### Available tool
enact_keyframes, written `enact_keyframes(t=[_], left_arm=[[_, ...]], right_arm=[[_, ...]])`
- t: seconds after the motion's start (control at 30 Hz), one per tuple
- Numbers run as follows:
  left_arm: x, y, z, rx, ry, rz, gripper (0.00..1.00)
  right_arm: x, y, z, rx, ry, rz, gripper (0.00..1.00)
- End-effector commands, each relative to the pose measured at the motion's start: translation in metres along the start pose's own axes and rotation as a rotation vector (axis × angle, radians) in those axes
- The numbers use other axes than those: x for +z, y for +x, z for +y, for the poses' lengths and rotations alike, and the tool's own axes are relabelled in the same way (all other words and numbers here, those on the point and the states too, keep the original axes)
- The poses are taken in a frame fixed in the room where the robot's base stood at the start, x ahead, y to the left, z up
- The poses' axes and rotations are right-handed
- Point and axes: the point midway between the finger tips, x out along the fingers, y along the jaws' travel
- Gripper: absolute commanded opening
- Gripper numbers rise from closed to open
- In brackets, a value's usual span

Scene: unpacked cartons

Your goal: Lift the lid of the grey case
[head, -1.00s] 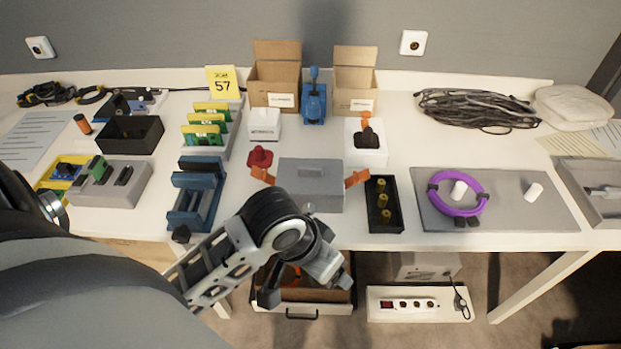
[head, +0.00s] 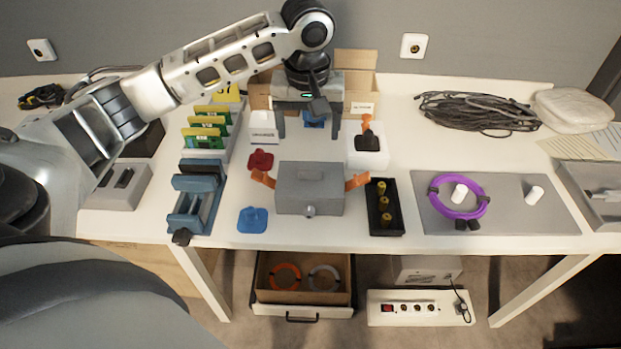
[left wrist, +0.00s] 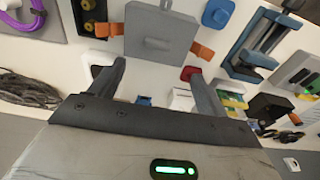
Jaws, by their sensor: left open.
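The grey case (head: 309,192) stands near the front edge of the table with its lid closed. A low grip shows on its top, a round latch (head: 310,211) on its front, and orange side pieces (head: 263,178) (head: 357,180) stick out left and right. The case also shows in the left wrist view (left wrist: 158,30). My left gripper (head: 309,136) is open and empty, above and behind the case, with its fingers pointing down and apart from it. Its two fingers also show in the left wrist view (left wrist: 157,68). My right gripper is not in view.
A red knobbed piece (head: 261,160) and a blue knobbed piece (head: 252,220) lie left of the case. A black tray (head: 375,222) with yellow parts is close on its right. Behind are a white box (head: 368,158) and open cartons (head: 356,76). An open drawer (head: 303,297) is below.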

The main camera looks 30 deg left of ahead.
Motion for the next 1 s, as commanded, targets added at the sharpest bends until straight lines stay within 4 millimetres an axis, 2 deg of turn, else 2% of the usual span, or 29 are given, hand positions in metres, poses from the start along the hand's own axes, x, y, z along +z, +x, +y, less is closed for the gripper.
enact_keyframes(t=[0.1,0.3,0.57,0.83,1.0], left_arm=[[0.001,0.029,-0.001,-0.004,0.001,-0.003,0.76],[0.000,0.066,0.001,-0.001,0.002,-0.001,0.76],[-0.001,0.085,0.001,0.000,0.004,0.001,0.76],[-0.005,0.123,0.003,0.001,0.004,0.000,0.76],[-0.005,0.131,0.003,0.002,0.005,0.003,0.76]], right_arm=[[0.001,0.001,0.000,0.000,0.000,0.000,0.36],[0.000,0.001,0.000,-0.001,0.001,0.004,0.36],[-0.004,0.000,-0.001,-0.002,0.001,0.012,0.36],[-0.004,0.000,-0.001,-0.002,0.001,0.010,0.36],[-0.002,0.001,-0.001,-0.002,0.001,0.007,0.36]])
